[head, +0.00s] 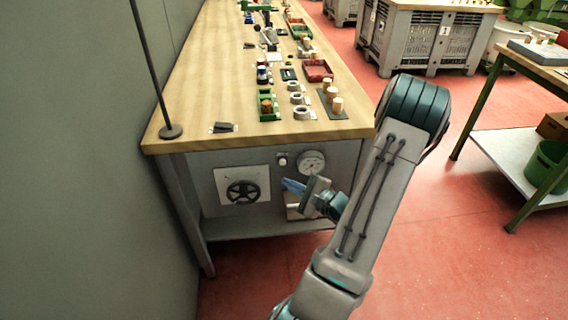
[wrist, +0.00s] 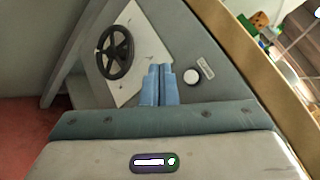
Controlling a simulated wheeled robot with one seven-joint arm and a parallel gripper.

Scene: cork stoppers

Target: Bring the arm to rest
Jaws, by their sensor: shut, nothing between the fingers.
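My gripper (head: 292,186) is in front of the end panel of the long workbench, below the level of its wooden top. Its blue fingers are together, with nothing between them. In the wrist view the closed fingers (wrist: 159,86) point toward the panel, between a black handwheel (wrist: 115,52) and a round white-faced knob (wrist: 192,76). I cannot tell how far the fingertips are from the panel. My arm is bent, with its elbow high at the right of the bench.
The workbench top (head: 205,85) carries cork stoppers (head: 337,104) on a dark plate, white rings, a green tray (head: 268,106) and a red tray (head: 317,70). A pressure gauge (head: 312,162) is on the panel. A wall stands at left; a green-legged table (head: 490,105) at right. Red floor lies between.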

